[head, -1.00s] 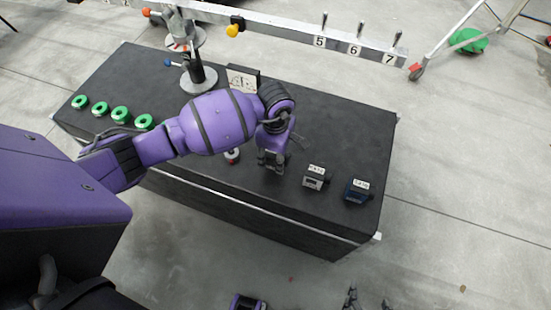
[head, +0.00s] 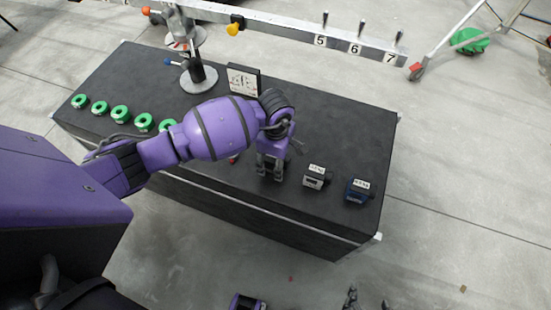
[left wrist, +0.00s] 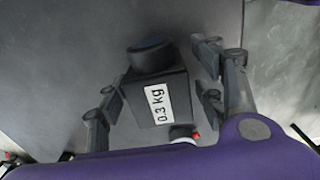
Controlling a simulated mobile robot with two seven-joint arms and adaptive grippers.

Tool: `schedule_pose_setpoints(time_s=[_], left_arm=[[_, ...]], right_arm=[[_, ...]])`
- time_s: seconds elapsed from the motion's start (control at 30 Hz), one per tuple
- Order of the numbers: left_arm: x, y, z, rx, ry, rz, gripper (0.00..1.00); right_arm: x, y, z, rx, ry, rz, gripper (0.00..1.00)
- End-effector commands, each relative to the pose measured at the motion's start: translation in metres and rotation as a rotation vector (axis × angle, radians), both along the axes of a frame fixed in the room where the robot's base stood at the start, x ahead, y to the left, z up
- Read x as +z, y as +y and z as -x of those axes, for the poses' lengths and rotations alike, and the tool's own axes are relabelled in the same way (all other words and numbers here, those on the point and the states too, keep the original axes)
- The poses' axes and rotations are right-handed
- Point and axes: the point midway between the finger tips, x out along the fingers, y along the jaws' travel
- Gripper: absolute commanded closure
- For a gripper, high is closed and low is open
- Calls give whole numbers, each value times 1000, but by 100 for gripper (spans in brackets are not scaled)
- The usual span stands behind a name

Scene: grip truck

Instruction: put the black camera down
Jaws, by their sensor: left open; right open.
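The black camera (left wrist: 158,95) shows in the left wrist view, with a dark round lens and a white "0.3 kg" label. In the head view my left gripper and arm hide it. My left gripper (left wrist: 160,92) is open, with one finger on each side of the camera and a visible gap on the right. In the head view my left gripper (head: 269,174) points down at the black table (head: 335,130). I cannot tell whether the camera touches the tabletop. My right gripper (head: 368,302) is open at the bottom edge, in front of the table, with only its fingertips showing.
A grey labelled device (head: 316,178) and a blue one (head: 357,191) stand to the right of my left gripper. Several green rings (head: 120,113) line the table's left part. A stand (head: 198,78) and a framed card (head: 242,80) are behind. The table's right rear is clear.

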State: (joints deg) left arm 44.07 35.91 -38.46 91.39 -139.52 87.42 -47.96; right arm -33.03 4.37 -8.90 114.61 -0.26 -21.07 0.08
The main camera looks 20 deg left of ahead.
Motion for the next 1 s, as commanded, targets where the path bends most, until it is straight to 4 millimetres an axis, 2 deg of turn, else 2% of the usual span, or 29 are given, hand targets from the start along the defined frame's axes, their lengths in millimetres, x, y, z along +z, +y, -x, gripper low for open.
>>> schedule_pose_setpoints(time_s=[0.17, 0.4, 0.6, 0.8, 1.0], left_arm=[[22, 0, -2, -2, -6, 0, 38], [74, 0, -2, -2, -6, 0, 38], [108, 0, -1, -1, -3, -1, 38], [121, 0, 0, 0, 0, 0, 38], [122, -1, 1, 1, 3, 5, 38]], right_arm=[[3, 0, -1, -1, -4, 0, 37], [7, 0, -6, -1, -12, -2, 37], [8, 1, -10, 1, -20, -3, 37], [9, 1, -12, 3, -23, -3, 37], [9, 1, -11, 3, -22, -2, 37]])
